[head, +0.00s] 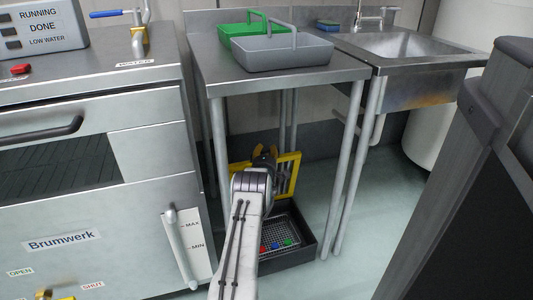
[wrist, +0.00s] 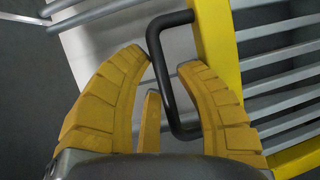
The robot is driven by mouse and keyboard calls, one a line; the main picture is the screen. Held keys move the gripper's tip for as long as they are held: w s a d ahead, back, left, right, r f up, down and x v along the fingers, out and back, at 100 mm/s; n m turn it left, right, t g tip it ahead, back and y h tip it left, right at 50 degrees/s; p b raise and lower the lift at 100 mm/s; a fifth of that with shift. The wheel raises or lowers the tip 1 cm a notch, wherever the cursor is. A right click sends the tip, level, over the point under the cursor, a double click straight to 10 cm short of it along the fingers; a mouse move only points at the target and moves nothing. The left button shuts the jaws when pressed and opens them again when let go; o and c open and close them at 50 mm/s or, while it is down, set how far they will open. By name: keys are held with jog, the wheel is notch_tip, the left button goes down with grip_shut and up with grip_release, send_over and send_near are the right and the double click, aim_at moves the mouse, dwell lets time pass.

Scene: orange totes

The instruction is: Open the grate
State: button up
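The grate shows in the wrist view as a yellow frame (wrist: 218,50) with grey slats. In the head view its yellow frame (head: 294,175) stands tilted under the middle table, partly hidden by my arm. A black loop handle (wrist: 158,70) sticks out from the frame's left side. My gripper (wrist: 163,60), with yellow padded fingers, is open around the handle's outer bar. The left fingertip is outside the loop, close to or touching the bar. The right fingertip is at the loop's opening, with a small gap to the bar. My gripper (head: 264,154) is partly hidden in the head view.
A black tray (head: 306,246) with a mesh bottom and small coloured pieces lies on the floor below the grate. Table legs (head: 350,150) stand close on both sides. Green (head: 256,26) and grey (head: 270,55) baskets sit on the table. A dark cabinet (head: 450,200) stands at right.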

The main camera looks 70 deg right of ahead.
dwell(0.3)
grip_shut()
dwell(0.3)
